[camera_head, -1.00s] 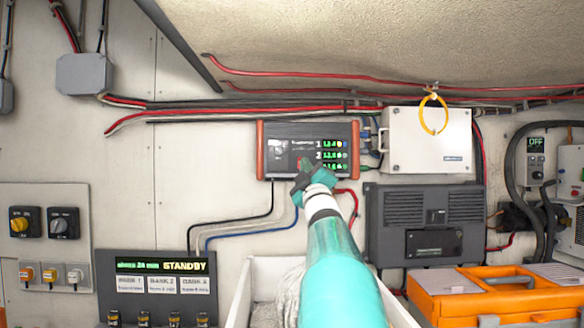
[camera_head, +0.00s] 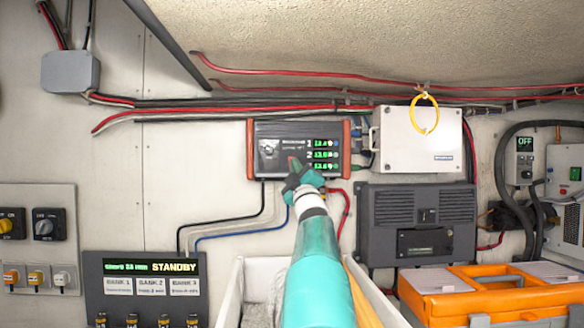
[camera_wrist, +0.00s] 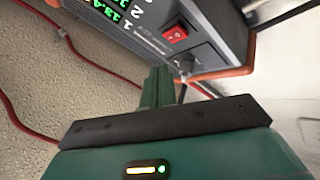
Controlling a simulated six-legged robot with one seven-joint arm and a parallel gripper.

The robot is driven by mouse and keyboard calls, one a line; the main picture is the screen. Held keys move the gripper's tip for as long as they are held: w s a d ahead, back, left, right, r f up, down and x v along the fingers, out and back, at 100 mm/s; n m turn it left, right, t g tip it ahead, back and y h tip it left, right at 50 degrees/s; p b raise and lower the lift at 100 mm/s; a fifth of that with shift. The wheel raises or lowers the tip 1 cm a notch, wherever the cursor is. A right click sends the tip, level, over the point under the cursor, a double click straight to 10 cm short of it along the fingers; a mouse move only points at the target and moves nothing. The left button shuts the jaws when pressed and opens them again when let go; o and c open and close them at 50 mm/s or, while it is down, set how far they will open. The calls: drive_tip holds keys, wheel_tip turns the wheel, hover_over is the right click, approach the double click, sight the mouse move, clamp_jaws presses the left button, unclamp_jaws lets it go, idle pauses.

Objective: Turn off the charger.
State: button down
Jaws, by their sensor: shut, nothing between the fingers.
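The charger (camera_head: 270,135) is a dark wall box with orange-red ends and three rows of green digits. Its red rocker switch (camera_wrist: 176,34) shows clearly in the wrist view beside a dark round knob (camera_wrist: 189,64). In the head view the switch is a small red patch (camera_head: 293,160) just above my fingertips. My gripper (camera_head: 294,176) is shut and empty at the charger's lower front. In the wrist view its green fingers (camera_wrist: 157,88) point toward the knob and switch. I cannot tell whether they touch the charger. The switch's position is unclear.
A white box (camera_head: 420,140) and a dark grey vented unit (camera_head: 417,215) are right of the charger. Black and blue cables hang below it. A STANDBY panel (camera_head: 145,285) is lower left. An orange toolbox (camera_head: 470,290) and an open white bin (camera_head: 238,290) stand below.

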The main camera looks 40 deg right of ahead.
sight(290, 159)
drive_tip(key=shift+w+d+f, duration=0.15)
drive_tip(key=shift+w+d, duration=0.35)
drive_tip(key=shift+w, duration=0.15)
drive_tip(key=shift+w+d+f, duration=0.15)
drive_tip(key=shift+w+d, duration=0.3)
drive_tip(key=shift+w, duration=0.2)
drive_tip(key=shift+w+d, duration=0.1)
idle(1.0)
drive_tip(key=shift+w+d, duration=0.15)
drive_tip(key=shift+w, duration=0.05)
drive_tip(key=shift+w+d, duration=0.2)
idle(0.7)
drive_tip(key=shift+s+a, duration=0.1)
drive_tip(key=shift+a, duration=0.05)
drive_tip(key=shift+s+a, duration=0.3)
drive_tip(key=shift+s, duration=0.1)
drive_tip(key=shift+s+a, duration=0.1)
drive_tip(key=s+a, duration=0.3)
drive_tip(key=shift+s+r, duration=0.3)
idle(0.4)
